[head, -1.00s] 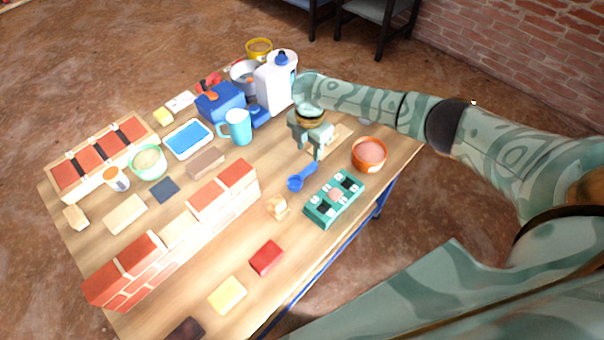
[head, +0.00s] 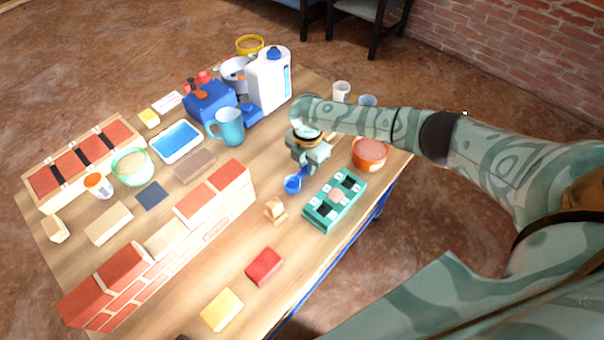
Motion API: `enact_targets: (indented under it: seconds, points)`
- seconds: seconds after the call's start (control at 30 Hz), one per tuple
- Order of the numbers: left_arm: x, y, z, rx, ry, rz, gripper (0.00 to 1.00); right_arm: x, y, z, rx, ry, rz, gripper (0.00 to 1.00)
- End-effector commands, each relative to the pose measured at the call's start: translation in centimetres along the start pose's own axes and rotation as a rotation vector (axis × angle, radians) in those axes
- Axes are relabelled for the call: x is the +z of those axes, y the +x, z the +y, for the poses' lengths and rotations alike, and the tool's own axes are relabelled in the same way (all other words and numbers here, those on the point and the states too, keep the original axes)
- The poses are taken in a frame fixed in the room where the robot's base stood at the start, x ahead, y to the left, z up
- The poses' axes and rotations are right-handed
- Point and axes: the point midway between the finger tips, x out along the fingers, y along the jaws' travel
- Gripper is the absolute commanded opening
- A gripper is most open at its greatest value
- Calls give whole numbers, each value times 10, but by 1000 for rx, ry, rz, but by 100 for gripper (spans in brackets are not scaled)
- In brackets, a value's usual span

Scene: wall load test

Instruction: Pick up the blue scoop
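The blue scoop (head: 292,184) lies on the wooden table, with its bowl towards the front left. Its handle runs back under my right gripper (head: 304,170) and is mostly hidden by it. My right gripper points down, low over the handle. Its fingertips are hidden or too small to make out, so I cannot tell whether they are open or closed around the handle. My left gripper is not in view.
A wooden piece (head: 275,210) lies in front. A blue mug (head: 228,126) and a brick wall (head: 190,228) are to the left.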

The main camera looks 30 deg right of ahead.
Motion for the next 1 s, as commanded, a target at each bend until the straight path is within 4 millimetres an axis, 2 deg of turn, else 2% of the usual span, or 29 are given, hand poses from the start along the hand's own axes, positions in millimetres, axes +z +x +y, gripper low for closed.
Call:
enact_targets:
  seconds: [0.07,0.47,0.67,0.9,0.97,1.0]
  points:
    - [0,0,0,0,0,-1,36,0,0,0,0,0,0,0]
    - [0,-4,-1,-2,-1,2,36,0,-6,0,0,0,-1,0]
    - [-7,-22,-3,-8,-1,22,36,0,-37,1,5,1,-2,0]
    - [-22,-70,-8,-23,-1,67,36,-6,-94,-42,7,0,-4,0]
    - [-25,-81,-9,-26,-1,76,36,-8,-107,-53,6,-2,-3,0]
    - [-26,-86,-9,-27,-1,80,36,-10,-109,-66,3,-1,-3,0]
